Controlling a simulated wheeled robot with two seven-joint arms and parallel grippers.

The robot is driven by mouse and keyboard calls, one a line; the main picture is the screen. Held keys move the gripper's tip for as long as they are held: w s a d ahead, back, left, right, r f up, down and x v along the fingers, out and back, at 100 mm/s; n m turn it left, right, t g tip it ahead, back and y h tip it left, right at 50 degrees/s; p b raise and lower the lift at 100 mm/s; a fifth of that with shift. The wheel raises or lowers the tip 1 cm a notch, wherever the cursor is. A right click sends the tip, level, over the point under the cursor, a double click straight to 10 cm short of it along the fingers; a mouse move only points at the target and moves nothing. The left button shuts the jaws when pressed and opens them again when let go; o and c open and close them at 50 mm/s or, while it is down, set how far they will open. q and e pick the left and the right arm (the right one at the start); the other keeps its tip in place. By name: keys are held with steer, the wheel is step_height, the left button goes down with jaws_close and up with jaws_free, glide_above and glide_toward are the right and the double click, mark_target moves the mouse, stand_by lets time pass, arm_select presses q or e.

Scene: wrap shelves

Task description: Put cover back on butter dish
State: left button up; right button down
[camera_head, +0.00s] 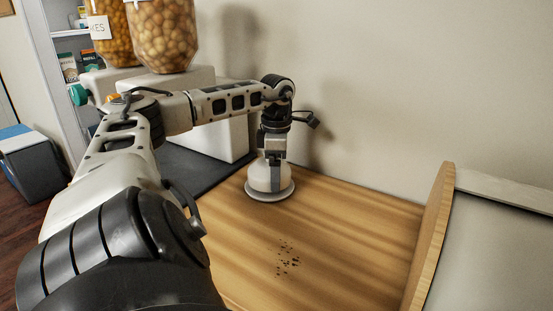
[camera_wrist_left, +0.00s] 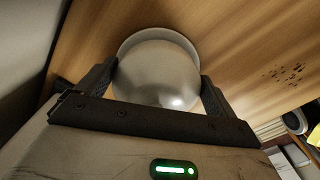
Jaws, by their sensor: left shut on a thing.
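The white domed butter dish cover (camera_head: 264,176) is over a round pale dish (camera_head: 270,195) on the wooden counter, in the head view. My left gripper (camera_head: 272,156) points down from above and is shut on the top of the cover. In the left wrist view the rounded cover (camera_wrist_left: 155,75) sits between the two dark fingers of the gripper (camera_wrist_left: 157,88), with the dish rim (camera_wrist_left: 158,34) showing behind it. I cannot tell whether the cover rests fully on the dish. Any butter is hidden. My right gripper is not in view.
The wooden counter (camera_head: 340,215) has free room to the right, with dark crumbs (camera_head: 288,258) on it. A raised wooden edge (camera_head: 430,240) bounds it at the right. White dispensers with filled jars (camera_head: 163,35) stand at the back left. The wall (camera_head: 380,90) is close behind.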

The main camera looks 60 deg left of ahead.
arm_select(q)
steer(key=shift+f, duration=0.3)
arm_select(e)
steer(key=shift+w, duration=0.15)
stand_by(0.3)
arm_select(q)
steer(key=shift+f, duration=0.15)
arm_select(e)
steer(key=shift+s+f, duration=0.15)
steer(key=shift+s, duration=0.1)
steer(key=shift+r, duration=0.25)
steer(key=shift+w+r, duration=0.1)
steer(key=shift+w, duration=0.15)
arm_select(q)
steer(key=o, duration=0.7)
steer(key=shift+f, duration=0.1)
